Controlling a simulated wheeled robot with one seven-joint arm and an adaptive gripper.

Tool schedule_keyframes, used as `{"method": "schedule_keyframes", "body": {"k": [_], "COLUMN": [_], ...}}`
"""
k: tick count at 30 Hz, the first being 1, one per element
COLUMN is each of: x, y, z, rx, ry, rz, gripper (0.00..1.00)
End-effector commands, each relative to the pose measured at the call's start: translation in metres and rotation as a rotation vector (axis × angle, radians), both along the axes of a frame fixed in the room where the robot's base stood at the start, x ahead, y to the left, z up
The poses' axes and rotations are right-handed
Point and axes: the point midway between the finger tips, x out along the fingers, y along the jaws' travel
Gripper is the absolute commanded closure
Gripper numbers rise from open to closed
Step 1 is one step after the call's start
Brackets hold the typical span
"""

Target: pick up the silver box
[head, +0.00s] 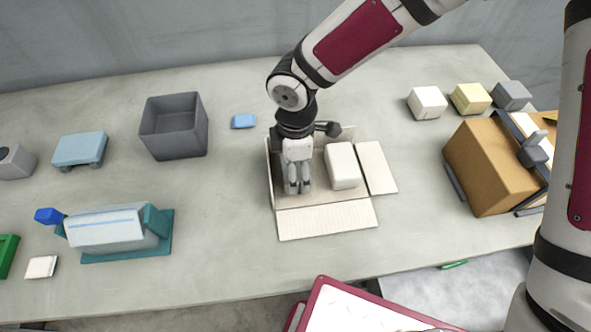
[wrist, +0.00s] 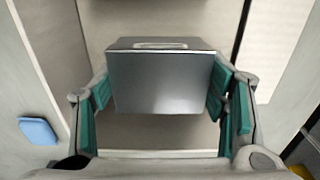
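The silver box (wrist: 162,82) lies in an open cardboard carton (head: 326,219). It has a smooth grey face and a bright strip along one edge in the wrist view. In the head view the box (head: 342,166) looks pale, almost white, and sits right of my gripper (head: 298,188). My gripper points down over the carton's left part. In the wrist view my gripper (wrist: 160,100) has its teal-padded fingers spread wide, one at each side of the box, overlapping its edges in the picture. I cannot tell whether the pads touch it.
A blue block (head: 243,121) and an empty grey bin (head: 174,128) stand to the left. A brown box (head: 492,167) and several small blocks stand right. The table in front of the carton is clear.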

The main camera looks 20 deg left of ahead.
Motion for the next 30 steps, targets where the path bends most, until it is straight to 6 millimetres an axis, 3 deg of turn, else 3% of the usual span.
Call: {"method": "schedule_keyframes", "body": {"k": [13,24,30], "x": [0.001,0.001,0.0], "y": [0.0,0.0,0.0], "z": [0.009,0.076,0.097], "rx": [0.002,0.002,0.001], "ry": [-0.003,-0.003,-0.001], "rz": [-0.002,-0.003,-0.001], "gripper": [0.64,0.64,0.64]}}
